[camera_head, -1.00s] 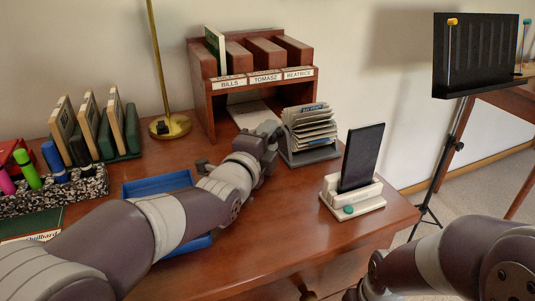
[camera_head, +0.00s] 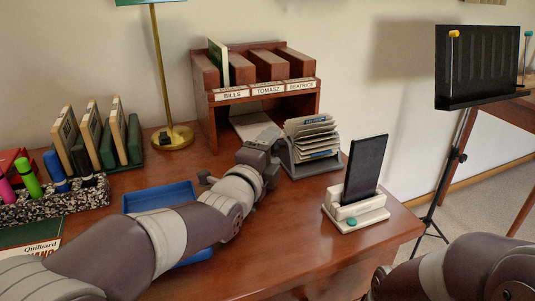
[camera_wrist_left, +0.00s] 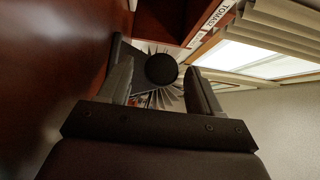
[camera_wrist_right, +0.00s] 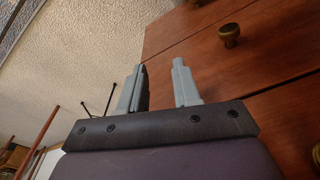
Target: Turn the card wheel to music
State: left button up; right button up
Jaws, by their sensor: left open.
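The card wheel (camera_head: 312,137) is a fan of pale cards with blue tabs in a grey stand on the desk, right of the cubby organizer. My left gripper (camera_head: 270,136) is at the left side of the wheel. In the left wrist view, a round dark knob (camera_wrist_left: 161,69) shows between the spread fingers, with the card edges (camera_wrist_left: 160,98) fanned behind it. I cannot tell whether a finger touches the knob. My right gripper (camera_wrist_right: 160,85) is open and empty beside the desk's drawer fronts in the right wrist view; its fingers are outside the head view.
The wooden organizer (camera_head: 212,112) stands behind my left gripper. A dark tablet in a cream stand (camera_head: 357,210) is to the right of the wheel. A blue tray (camera_head: 160,197) lies beside my left arm. A brass lamp (camera_head: 172,138) stands behind. A music stand (camera_head: 470,100) is at right.

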pick_arm(q)
jog(key=p+v, duration=0.2)
jog(key=v, duration=0.4)
jog(key=shift+r, duration=0.1)
jog(key=shift+s+a+p, duration=0.2)
jog(key=shift+s+p, duration=0.1)
jog(key=shift+s, duration=0.35)
